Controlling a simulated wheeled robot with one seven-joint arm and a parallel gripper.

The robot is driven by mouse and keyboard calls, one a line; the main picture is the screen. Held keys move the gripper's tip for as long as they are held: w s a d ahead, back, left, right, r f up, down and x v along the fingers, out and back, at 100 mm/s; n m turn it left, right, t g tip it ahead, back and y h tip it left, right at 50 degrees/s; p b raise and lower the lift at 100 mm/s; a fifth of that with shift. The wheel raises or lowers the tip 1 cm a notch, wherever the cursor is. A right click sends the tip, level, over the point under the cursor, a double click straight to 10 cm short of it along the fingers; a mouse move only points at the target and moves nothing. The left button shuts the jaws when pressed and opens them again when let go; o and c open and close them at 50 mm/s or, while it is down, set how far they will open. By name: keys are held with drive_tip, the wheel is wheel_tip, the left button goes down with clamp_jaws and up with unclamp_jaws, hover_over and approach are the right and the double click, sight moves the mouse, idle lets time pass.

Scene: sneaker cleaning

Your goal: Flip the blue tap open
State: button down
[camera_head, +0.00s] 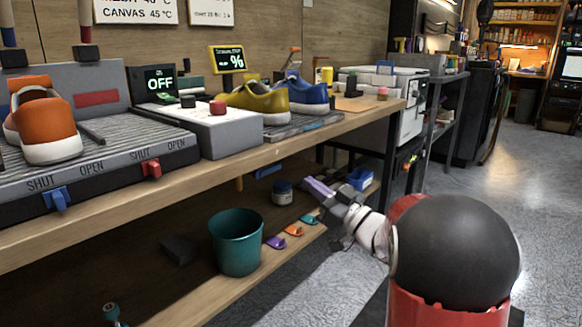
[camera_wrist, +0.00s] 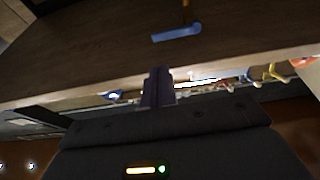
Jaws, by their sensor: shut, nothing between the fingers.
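The blue tap (camera_head: 58,198) is on the front of the grey ribbed washing station at the left of the head view. It sits between the printed words SHUT and OPEN, nearer SHUT; I cannot tell its exact lean. My gripper (camera_head: 308,183) is low beside the bench's right end, below the top and far to the right of the tap. In the wrist view its dark fingers (camera_wrist: 158,75) are together and empty. A blue bar (camera_wrist: 176,33) shows beyond them against brown wood; I cannot tell that it is the tap.
A similar red tap (camera_head: 151,168) is right of the blue one. An orange sneaker (camera_head: 47,125) stands on the station. The bench's front edge (camera_head: 270,152) lies between my gripper and the bench top. A teal bucket (camera_head: 237,242) stands on the lower shelf. The floor at right is clear.

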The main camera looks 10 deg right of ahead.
sight(268, 170)
idle(0.4)
drive_tip(key=p+x, duration=0.1)
drive_tip(key=x, duration=0.9)
